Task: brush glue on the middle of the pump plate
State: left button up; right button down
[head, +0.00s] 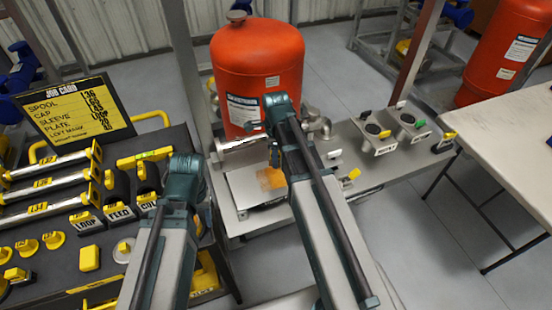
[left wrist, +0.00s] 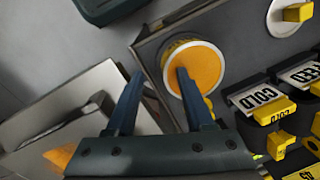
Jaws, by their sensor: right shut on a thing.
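The pump plate (head: 243,190) is a pale square on the grey skid, in front of the red tank. An orange glue patch (head: 270,179) covers part of it, and its edge shows in the left wrist view (left wrist: 60,155). My right gripper (head: 274,152) points down at the plate's far side, shut on what seems to be the brush; my arm hides most of it. My left gripper (left wrist: 160,85) is open and empty, its fingers apart, above a round pot with an orange top (left wrist: 205,66). One finger overlaps the pot in the picture; contact cannot be told.
The dark tool bench (head: 60,255) at left holds yellow-ended bars, labelled holders and small yellow parts. A job card (head: 75,112) stands behind it. The red tank (head: 257,70) rises behind the plate. Fittings (head: 375,132) sit on the skid's right. A white table (head: 510,140) is far right.

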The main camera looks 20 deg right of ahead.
pick_arm(q)
jog(key=shift+s+f, duration=0.15)
jog(key=shift+f, duration=0.05)
pick_arm(e)
jog(key=shift+d+f, duration=0.15)
jog(key=shift+d, duration=0.5)
jog(key=shift+s, duration=0.15)
pick_arm(q)
jog(key=shift+r, duration=0.1)
pick_arm(e)
jog(key=shift+s, duration=1.55)
jog(key=shift+s+d, duration=0.1)
jog(key=shift+s, duration=1.65)
jog(key=shift+s, duration=1.65)
